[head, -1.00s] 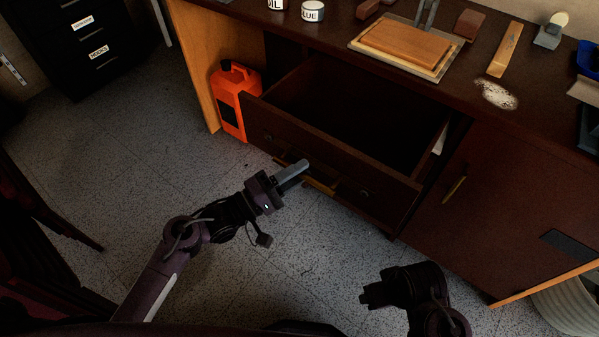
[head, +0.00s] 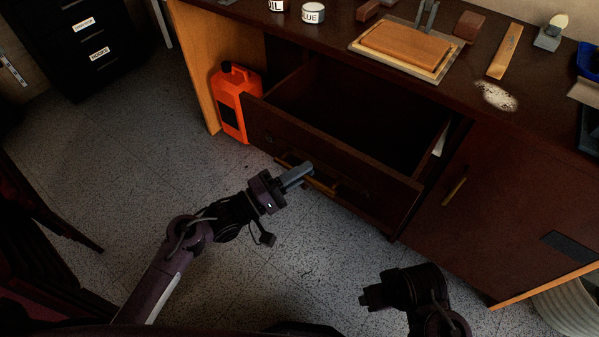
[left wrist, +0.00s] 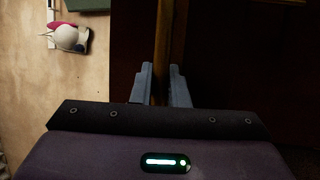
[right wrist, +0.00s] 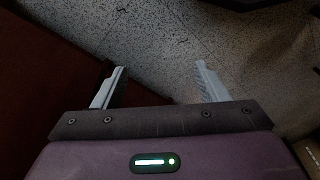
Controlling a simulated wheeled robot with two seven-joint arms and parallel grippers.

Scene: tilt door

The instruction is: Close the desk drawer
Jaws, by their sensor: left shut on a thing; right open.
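The desk drawer (head: 385,180) is pulled out, and its dark, empty-looking inside shows from above. A brass-coloured bar handle (head: 321,186) runs along its front. My left gripper (head: 301,173) is at the drawer front and shut on this handle. In the left wrist view, the handle (left wrist: 161,50) runs between the two grey fingers (left wrist: 161,88). The fingers hide part of the handle in the head view. My right gripper (head: 366,296) is away from the drawer, low over the floor. In the right wrist view, its fingers (right wrist: 158,85) are spread with nothing between them.
An orange canister (head: 238,103) stands on the floor beside the drawer's left side. A cabinet door (head: 490,200) with its own handle is to the right. A wooden board (head: 407,43), jars and tools lie on the desktop (head: 440,84). The floor before the drawer is clear.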

